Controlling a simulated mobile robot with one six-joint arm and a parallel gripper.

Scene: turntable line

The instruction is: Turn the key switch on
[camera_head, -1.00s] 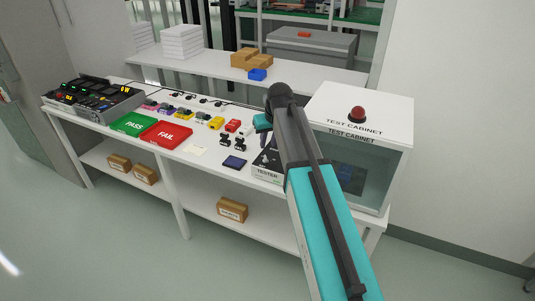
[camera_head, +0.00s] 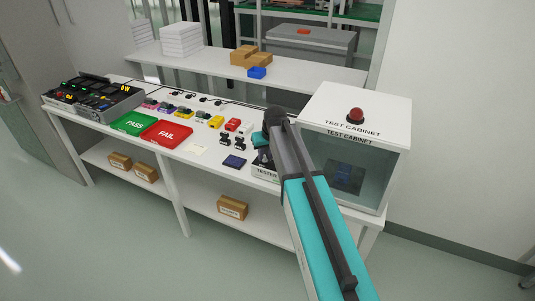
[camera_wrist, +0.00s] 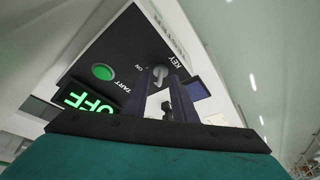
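The tester (camera_head: 265,173) is a dark-faced box beside the test cabinet, largely hidden behind my arm in the head view. In the wrist view its panel (camera_wrist: 128,45) shows a green START button (camera_wrist: 103,72), a display (camera_wrist: 90,102) reading OFF in green, and a grey key switch (camera_wrist: 160,73) between the KEY and ON labels. My gripper (camera_wrist: 162,84) points at the key switch, its fingers apart with a gap between them and their tips close to the key. I cannot tell whether they touch it. In the head view the fingers are hidden by my arm.
The glass-fronted test cabinet (camera_head: 395,150) with a red button (camera_head: 355,116) stands close at the right of my arm. Green PASS (camera_head: 134,124) and red FAIL (camera_head: 167,133) trays, small coloured parts and a dark blue block (camera_head: 234,162) lie to the left.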

